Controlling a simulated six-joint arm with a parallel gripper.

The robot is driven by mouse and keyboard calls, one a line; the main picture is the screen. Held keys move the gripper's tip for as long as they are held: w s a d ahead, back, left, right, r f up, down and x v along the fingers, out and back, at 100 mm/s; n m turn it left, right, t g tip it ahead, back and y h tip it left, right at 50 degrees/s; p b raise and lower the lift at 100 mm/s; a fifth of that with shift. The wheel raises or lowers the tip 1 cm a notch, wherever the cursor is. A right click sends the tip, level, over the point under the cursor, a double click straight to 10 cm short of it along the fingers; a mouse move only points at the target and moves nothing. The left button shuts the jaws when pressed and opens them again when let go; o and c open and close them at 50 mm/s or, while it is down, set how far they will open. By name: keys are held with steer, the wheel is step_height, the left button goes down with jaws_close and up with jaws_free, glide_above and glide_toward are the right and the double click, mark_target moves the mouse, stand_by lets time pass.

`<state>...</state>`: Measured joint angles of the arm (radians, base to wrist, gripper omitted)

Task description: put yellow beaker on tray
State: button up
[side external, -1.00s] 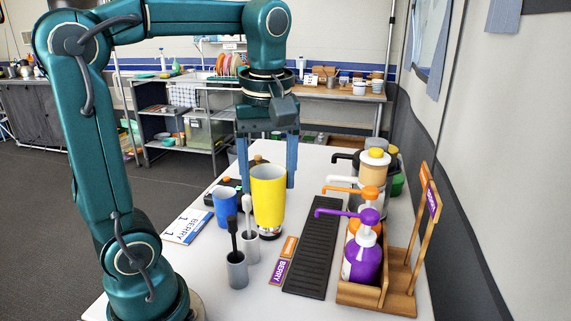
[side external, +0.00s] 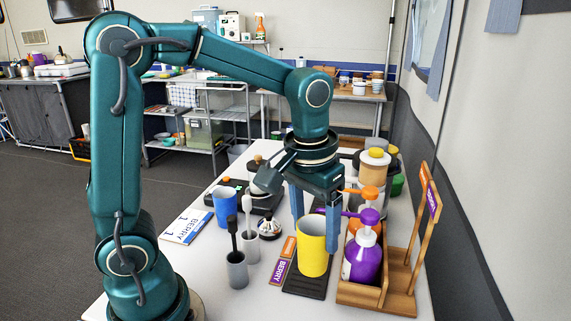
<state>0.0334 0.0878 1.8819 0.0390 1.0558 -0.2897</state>
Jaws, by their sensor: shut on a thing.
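The yellow beaker (side external: 312,258) is upright and its open top faces up. My gripper (side external: 315,236) is shut on it, with one finger on either side of it near the rim. The beaker is over the near part of the long black ribbed tray (side external: 302,287). I cannot tell whether its base touches the tray. The beaker and my gripper hide most of the tray, and its near end shows below the beaker.
A wooden rack (side external: 363,295) with a purple pump bottle (side external: 362,262) stands close on the right. On the left are a blue cup (side external: 227,206), two grey holders with handled tools (side external: 237,268) and a small round dark-based item (side external: 269,228). Label cards (side external: 280,270) lie beside the tray.

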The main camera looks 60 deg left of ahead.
mark_target(305, 226)
steer(key=a+f+n, duration=0.2)
steer(key=f, duration=0.1)
steer(key=shift+w+a+f, duration=0.15)
steer(key=shift+a+f, duration=0.05)
steer(key=shift+a, duration=0.2)
steer(key=shift+w+a+f, duration=0.2)
steer(key=shift+f, duration=0.35)
steer(key=shift+w+a+f, duration=0.25)
steer(key=shift+f, duration=0.3)
steer(key=shift+w+a+f, duration=0.2)
steer(key=shift+f, duration=0.35)
steer(key=o, duration=1.4)
steer(key=shift+f, duration=0.15)
